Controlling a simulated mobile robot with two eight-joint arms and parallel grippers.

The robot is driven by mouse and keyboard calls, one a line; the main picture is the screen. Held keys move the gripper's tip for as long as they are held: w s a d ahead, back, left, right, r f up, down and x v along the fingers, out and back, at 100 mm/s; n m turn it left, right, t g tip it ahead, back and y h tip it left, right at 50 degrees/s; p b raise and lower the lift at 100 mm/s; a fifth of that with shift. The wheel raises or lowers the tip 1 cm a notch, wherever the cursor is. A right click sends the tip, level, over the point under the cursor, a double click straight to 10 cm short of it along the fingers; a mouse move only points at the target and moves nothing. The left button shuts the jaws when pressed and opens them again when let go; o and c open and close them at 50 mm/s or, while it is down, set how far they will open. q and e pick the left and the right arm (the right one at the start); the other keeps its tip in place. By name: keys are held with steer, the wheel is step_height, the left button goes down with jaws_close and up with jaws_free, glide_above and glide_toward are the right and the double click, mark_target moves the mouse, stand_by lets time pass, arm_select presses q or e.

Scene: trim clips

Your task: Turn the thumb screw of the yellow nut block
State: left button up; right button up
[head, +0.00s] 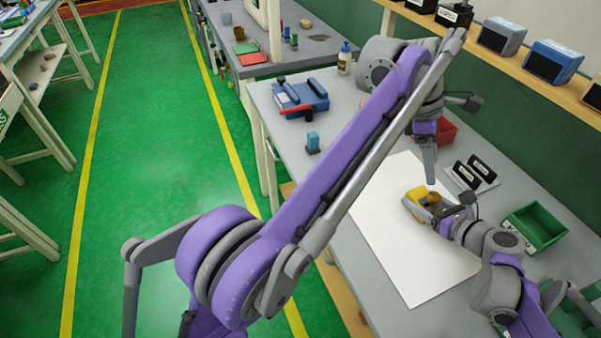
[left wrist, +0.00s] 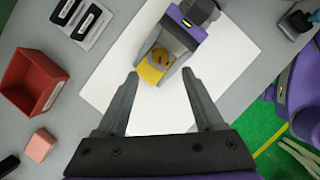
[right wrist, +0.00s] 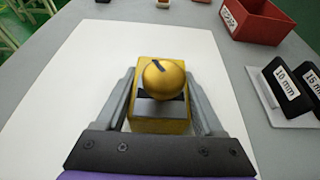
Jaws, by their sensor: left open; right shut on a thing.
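The yellow nut block (head: 412,205) sits on the white sheet (head: 400,262) on the bench. Its thumb screw (right wrist: 165,82) is a round yellow knob on top with a dark mark, also visible in the left wrist view (left wrist: 161,58). My right gripper (head: 432,212) is shut on the block, with one finger along each side in the right wrist view (right wrist: 158,85). My left gripper (head: 430,182) points down above the block. In the left wrist view (left wrist: 160,74) its fingers are apart and empty, with the block beyond the tips.
Two black labelled pieces (head: 474,171), one reading 10 mm (right wrist: 286,84), stand beside the sheet. A red bin (left wrist: 31,82) and a pink block (left wrist: 40,145) lie nearby. A green bin (head: 536,226) is at the right. A blue device (head: 300,97) stands further back.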

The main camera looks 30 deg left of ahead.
arm_select(q)
steer(key=s+a+f+m+y, duration=0.1)
steer(key=s+a+f+y, duration=0.1)
steer(key=a, duration=0.6)
steer(key=s+a+f+m+y, duration=0.1)
steer(key=s+a+f+y, duration=0.1)
steer(key=a, duration=0.6)
steer(key=s+a+f+m+t+y, duration=0.1)
steer(key=s+a+f+m+y, duration=0.1)
steer(key=a, duration=0.6)
steer(key=shift+s+a+f+y, duration=0.2)
steer(key=shift+s+f+y, duration=0.1)
steer(key=shift+s+f, duration=0.4)
steer(key=shift+s+a+f+y, duration=0.2)
steer(key=shift+s+f+y, duration=0.1)
steer(key=shift+s+f, duration=0.35)
steer(key=shift+s+a+f+m, duration=0.35)
steer(key=shift+s+a+m, duration=0.1)
steer(key=shift+a, duration=0.1)
